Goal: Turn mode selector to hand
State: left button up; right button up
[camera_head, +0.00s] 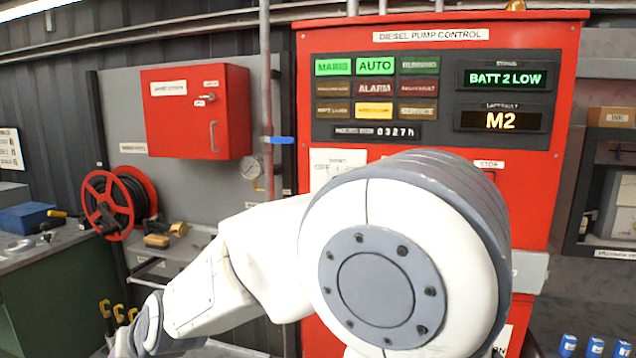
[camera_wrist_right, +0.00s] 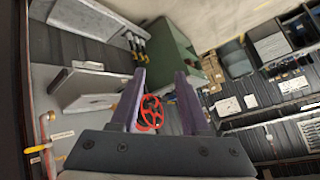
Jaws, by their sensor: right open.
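The red diesel pump control panel (camera_head: 433,22) stands in the centre of the head view. A white plate (camera_head: 328,176) with small lettering, possibly the mode selector's plate, shows at its left below the displays. My white arm hides the plate's right part and most of the panel's middle; I cannot make out a selector knob. The AUTO lamp (camera_head: 375,66) is lit green. In the right wrist view my right gripper (camera_wrist_right: 163,76) is open, with nothing between its purple fingers. It faces the hose-reel and bench side. My left gripper is not in view.
A red cabinet (camera_head: 190,112) hangs left of the panel, with a red hose reel (camera_head: 107,205) below it. The reel also shows in the right wrist view (camera_wrist_right: 149,113). A vertical pipe (camera_head: 265,60) with a blue handle runs beside the panel. A green bench (camera_head: 45,285) stands left.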

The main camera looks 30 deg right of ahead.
jog(key=w+d+r+m+t+h+p, duration=0.1)
jog(key=w+d+r+m+t+h, duration=0.3)
jog(key=w+d, duration=0.55)
jog(key=w+d+r+m+t+h+p, duration=0.1)
jog(key=w+d+r+m+t+h, duration=0.2)
jog(key=w+d+r+m+h, duration=0.45)
jog(key=s+d+r+m+g+h+p, duration=0.1)
jog(key=s+d+m+g+h, duration=0.2)
jog(key=d, duration=0.6)
jog(key=d+r+m+g+h, duration=0.2)
jog(key=d+m+h, duration=0.3)
jog(key=d, duration=0.4)
jog(key=s+d+r+m+g+h+p, duration=0.1)
jog(key=s+d+m+g+h, duration=0.2)
jog(key=d, duration=0.6)
jog(key=w+p+x, duration=0.1)
jog(key=p+x, duration=0.3)
jog(key=x, duration=0.6)
jog(key=shift+r+h, duration=0.25)
jog(key=shift+h, duration=0.1)
jog(key=shift+w+a, duration=0.1)
jog(key=shift+a, duration=0.05)
grip_shut()
